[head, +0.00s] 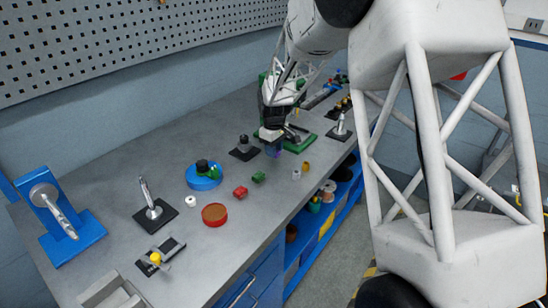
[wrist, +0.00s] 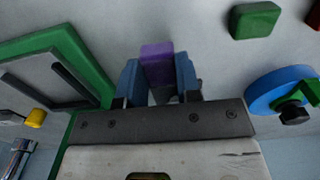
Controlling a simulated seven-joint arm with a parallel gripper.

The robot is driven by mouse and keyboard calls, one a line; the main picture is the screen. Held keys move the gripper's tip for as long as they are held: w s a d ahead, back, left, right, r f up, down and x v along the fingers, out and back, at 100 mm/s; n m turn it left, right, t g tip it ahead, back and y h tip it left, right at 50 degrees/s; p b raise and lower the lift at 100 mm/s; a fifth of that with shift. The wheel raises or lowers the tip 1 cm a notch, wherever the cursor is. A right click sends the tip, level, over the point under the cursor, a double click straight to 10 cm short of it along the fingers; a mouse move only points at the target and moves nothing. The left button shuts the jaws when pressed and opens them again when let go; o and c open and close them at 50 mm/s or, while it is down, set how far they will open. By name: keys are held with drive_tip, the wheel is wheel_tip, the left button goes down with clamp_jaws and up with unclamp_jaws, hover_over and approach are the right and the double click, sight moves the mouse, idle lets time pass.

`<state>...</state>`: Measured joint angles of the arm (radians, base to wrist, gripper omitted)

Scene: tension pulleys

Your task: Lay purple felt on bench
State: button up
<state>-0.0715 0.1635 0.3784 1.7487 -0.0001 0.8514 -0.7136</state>
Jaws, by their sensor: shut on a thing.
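The purple felt (wrist: 157,62) shows in the wrist view as a small purple block between the two blue fingertips of my gripper (wrist: 159,80). My gripper is shut on it. In the head view my gripper (head: 272,134) is over the far half of the grey bench (head: 130,185), and a small purple patch of the felt (head: 273,152) shows just below it. I cannot tell whether the felt touches the bench top. The fingers hide part of its sides.
A green frame (head: 298,138) stands close beside my gripper. A black block on a base (head: 243,148), a green block (head: 259,177), a red block (head: 240,192) and a blue disc (head: 204,177) are nearer. Bare bench lies between them.

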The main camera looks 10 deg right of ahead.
drive_tip(key=shift+f, duration=0.15)
drive_tip(key=shift+f, duration=1.6)
drive_tip(key=shift+f, duration=0.15)
drive_tip(key=o, duration=0.9)
drive_tip(key=shift+r, duration=6.15)
